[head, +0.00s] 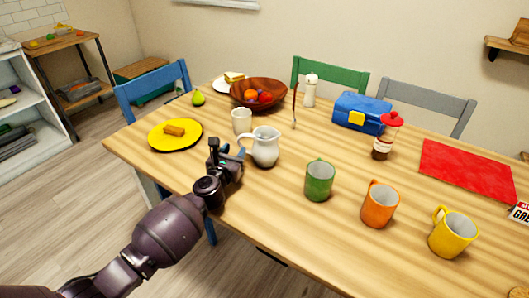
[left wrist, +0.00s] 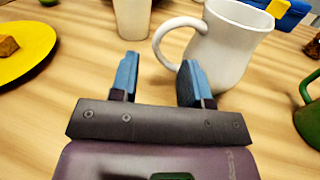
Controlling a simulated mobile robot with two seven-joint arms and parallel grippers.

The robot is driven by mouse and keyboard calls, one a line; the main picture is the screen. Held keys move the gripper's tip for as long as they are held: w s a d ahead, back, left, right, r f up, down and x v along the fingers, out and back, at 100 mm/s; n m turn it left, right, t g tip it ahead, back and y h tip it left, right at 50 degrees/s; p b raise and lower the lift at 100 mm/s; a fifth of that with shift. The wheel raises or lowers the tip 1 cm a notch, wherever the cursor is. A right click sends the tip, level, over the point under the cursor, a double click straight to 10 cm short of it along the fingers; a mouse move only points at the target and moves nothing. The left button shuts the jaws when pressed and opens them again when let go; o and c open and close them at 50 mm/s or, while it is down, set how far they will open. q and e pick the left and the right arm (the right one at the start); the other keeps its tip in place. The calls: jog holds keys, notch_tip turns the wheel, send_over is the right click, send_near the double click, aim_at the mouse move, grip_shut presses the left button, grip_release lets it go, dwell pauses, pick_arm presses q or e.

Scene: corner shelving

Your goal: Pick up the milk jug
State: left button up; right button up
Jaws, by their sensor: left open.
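The milk jug (head: 265,148) is white and stands upright on the wooden table, left of the green mug (head: 319,181). Its handle is on its left side. In the left wrist view the jug (left wrist: 229,45) is at the upper right, with its handle ahead of the gap between my fingers. My left gripper (head: 226,155) is open and empty just left of the jug; it also shows in the left wrist view (left wrist: 157,72). Its right finger overlaps the jug's lower side in that view; I cannot tell whether they touch. My right gripper is not in view.
A white cup (head: 242,121) stands behind the jug. A yellow plate (head: 158,140) with a piece of food lies to the left. Orange (head: 378,207) and yellow (head: 452,235) mugs stand to the right. A wooden fruit bowl (head: 242,98) is farther back. The table's front left is clear.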

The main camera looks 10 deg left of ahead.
aim_at(239, 142)
pick_arm(q)
jog(key=shift+w+f, duration=0.2)
jog(key=shift+w, duration=0.35)
jog(key=shift+w+d+r, duration=0.1)
jog(key=shift+w+r, duration=0.05)
jog(key=shift+w, duration=0.45)
jog(key=shift+w+b, duration=0.25)
jog(key=shift+b, duration=0.1)
jog(key=w+b, duration=0.1)
jog(key=w, duration=0.2)
jog(key=shift+w, duration=0.7)
jog(key=shift+r, duration=0.15)
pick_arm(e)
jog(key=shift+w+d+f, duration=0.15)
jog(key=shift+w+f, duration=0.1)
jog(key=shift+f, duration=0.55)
pick_arm(q)
jog(key=shift+c, duration=0.2)
